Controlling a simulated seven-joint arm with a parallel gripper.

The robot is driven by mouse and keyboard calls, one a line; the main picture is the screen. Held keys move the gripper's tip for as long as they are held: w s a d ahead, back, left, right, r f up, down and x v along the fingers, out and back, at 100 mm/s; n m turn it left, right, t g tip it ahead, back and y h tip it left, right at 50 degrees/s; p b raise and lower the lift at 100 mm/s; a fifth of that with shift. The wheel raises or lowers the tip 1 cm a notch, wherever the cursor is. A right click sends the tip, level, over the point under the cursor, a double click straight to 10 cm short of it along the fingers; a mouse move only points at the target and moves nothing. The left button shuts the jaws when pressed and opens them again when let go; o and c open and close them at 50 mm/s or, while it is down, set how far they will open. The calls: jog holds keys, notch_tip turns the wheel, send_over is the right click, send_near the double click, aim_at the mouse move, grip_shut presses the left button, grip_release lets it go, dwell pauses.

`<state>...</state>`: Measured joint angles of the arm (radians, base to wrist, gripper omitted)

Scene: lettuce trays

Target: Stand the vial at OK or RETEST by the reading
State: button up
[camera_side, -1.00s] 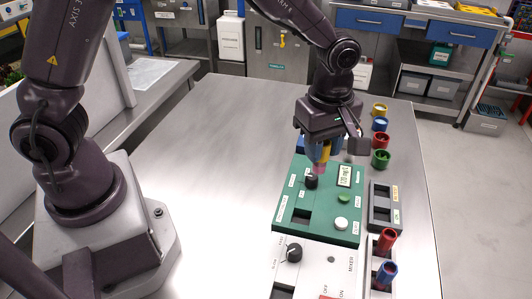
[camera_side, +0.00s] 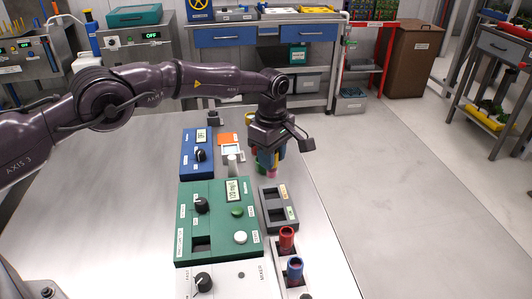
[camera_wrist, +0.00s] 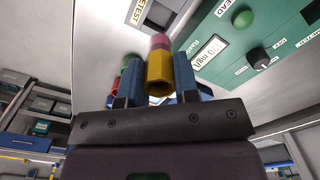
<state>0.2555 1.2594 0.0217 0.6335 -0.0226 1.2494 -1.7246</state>
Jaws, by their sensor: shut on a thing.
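My gripper (camera_side: 268,160) is shut on a vial with a yellow upper part and pink lower part. The vial (camera_wrist: 158,70) shows between the fingers in the wrist view. It hangs above the table, just beyond the far end of the dark grey two-slot stand (camera_side: 265,207). The stand has a yellow label, RETEST in the wrist view, at its far slot (camera_side: 274,198) and a greenish label, too small to read here, at its near slot (camera_side: 279,215). Both slots look empty. The green meter (camera_side: 213,222) left of the stand has a display (camera_side: 233,190) that appears to read 120 mg/L.
A red vial (camera_side: 287,238) and a blue vial (camera_side: 295,268) stand in a grey rack nearer the camera. A blue device (camera_side: 190,160) and a pale cylinder (camera_side: 232,164) stand beyond the meter. Coloured cups (camera_wrist: 125,66) are near my gripper, mostly hidden in the side view.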

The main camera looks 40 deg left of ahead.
aim_at(272, 173)
jog(key=shift+f, duration=2.65)
jog(key=shift+f, duration=1)
jog(key=o, duration=1)
jog(key=shift+o, duration=0.2)
jog(key=shift+r, duration=3.75)
